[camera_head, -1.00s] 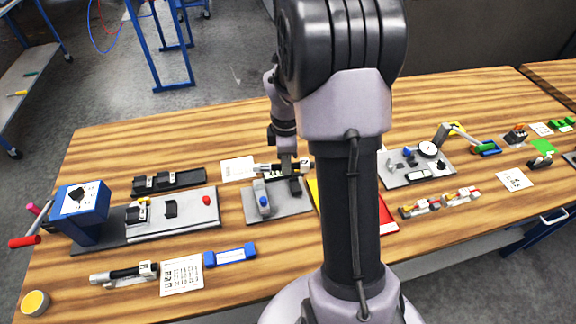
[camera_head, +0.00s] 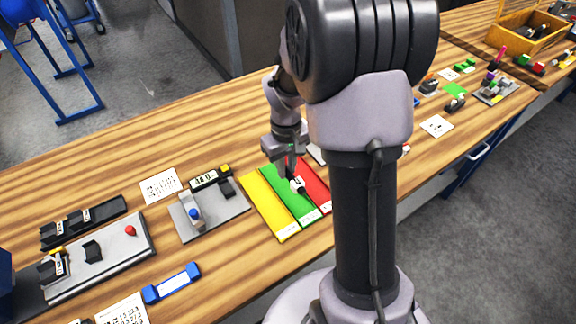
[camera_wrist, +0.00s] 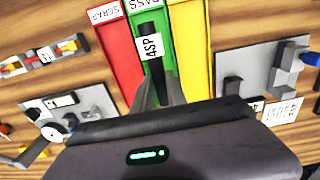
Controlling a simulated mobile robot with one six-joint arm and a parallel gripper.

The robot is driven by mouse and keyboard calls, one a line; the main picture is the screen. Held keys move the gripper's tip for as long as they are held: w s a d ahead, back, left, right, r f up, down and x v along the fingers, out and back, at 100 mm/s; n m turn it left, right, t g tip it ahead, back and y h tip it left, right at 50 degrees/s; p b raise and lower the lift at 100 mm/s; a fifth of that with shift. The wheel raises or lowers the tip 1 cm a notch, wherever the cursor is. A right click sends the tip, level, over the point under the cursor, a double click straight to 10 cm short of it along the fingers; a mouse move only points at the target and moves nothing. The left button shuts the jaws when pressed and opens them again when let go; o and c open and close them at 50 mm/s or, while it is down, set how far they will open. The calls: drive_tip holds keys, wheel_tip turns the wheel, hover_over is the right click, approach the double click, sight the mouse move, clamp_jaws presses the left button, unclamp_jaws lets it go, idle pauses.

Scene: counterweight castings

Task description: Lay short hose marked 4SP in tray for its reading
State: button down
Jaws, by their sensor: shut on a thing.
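The short black hose (camera_wrist: 147,32) with a white tag reading 4SP (camera_wrist: 150,46) is between the fingertips of my gripper (camera_wrist: 157,80) in the wrist view. My gripper (camera_head: 290,168) is shut on it, over the green lane of the tray. The hose (camera_head: 297,186) is partly hidden by the fingers in the head view. The tray has a yellow lane (camera_head: 262,205), a green lane (camera_head: 300,211) and a red lane (camera_head: 318,188). In the wrist view the red lane (camera_wrist: 116,55) reads SCRAP and the green one PASS. I cannot tell whether the hose touches the tray.
A grey gauge plate (camera_head: 225,215) with a blue-knobbed clamp and a small display (camera_head: 205,180) stands left of the tray. A printed card (camera_head: 160,185) and a blue-ended bar (camera_head: 172,283) lie nearby.

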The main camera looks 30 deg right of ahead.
sight(287, 190)
drive_tip(key=shift+f+b, duration=2.2)
drive_tip(key=shift+f, duration=0.6)
drive_tip(key=shift+f+b, duration=0.4)
drive_tip(key=shift+f, duration=0.3)
drive_tip(key=c, duration=1.3)
unclamp_jaws()
drive_tip(key=shift+o, duration=0.2)
wheel_tip(287, 190, up, 7)
drive_tip(key=p, duration=0.6)
drive_tip(key=shift+r, duration=0.1)
